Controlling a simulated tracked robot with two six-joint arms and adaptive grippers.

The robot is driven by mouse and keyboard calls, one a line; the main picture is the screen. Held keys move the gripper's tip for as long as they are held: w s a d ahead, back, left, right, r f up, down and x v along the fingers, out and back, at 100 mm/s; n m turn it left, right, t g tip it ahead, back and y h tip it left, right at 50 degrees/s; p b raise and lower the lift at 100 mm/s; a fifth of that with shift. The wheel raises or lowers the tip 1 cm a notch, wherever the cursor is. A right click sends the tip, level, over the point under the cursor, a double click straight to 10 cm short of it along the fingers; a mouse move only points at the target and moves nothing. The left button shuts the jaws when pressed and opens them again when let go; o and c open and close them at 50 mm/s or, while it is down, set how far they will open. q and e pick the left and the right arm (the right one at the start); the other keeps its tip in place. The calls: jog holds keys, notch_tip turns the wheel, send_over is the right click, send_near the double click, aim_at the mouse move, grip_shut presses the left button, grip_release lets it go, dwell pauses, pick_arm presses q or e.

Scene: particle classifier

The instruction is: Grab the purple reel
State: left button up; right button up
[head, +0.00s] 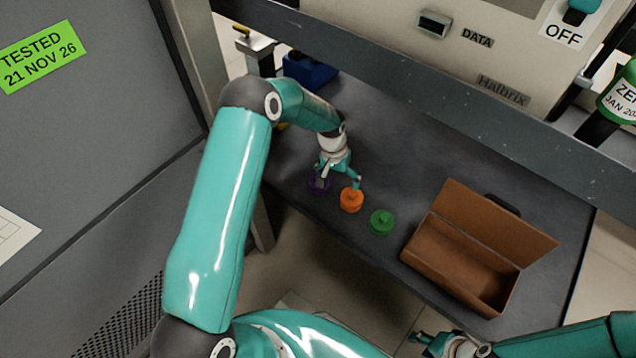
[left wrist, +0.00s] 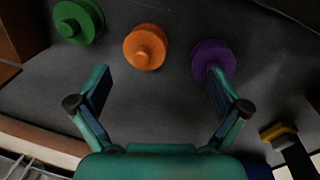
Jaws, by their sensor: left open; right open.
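The purple reel (head: 319,187) sits on the dark shelf at the left end of a row of reels, partly hidden by my left gripper (head: 340,179). In the left wrist view the purple reel (left wrist: 210,53) is at upper right, and the right-hand finger overlaps its near edge. My left gripper (left wrist: 158,75) is open and empty, close above the shelf, its fingers spread across the orange and purple side of the row. I cannot tell whether a finger touches the reel. My right gripper (head: 417,338) is open and empty at the bottom, away from the reels.
An orange reel (head: 351,202) and a green reel (head: 381,223) stand beside the purple one on the shelf (head: 400,150). An open brown box (head: 445,262) is to the right. A blue object (head: 310,70) lies at the back left. A machine overhangs the back.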

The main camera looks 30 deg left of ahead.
pick_arm(q)
jog(key=w+a+r+y, duration=0.2)
jog(key=w+a+r, duration=0.25)
jog(key=a, duration=0.35)
jog(key=shift+n, duration=0.4)
jog(key=f+b, duration=0.1)
jog(key=f, duration=0.2)
jog(key=f+b, duration=0.1)
jog(key=f, duration=0.3)
jog(key=s+f+b, duration=0.1)
jog(key=f, duration=0.3)
jog(key=shift+b, duration=0.4)
jog(key=f+b, duration=0.1)
jog(key=f, duration=0.2)
jog(key=f+b, duration=0.1)
jog(key=f, duration=0.1)
jog(key=shift+s+a+b, duration=0.1)
jog(key=shift+s+b, duration=0.2)
jog(key=c, duration=1.2)
jog(key=shift+c, duration=0.4)
jog(key=shift+r, duration=0.15)
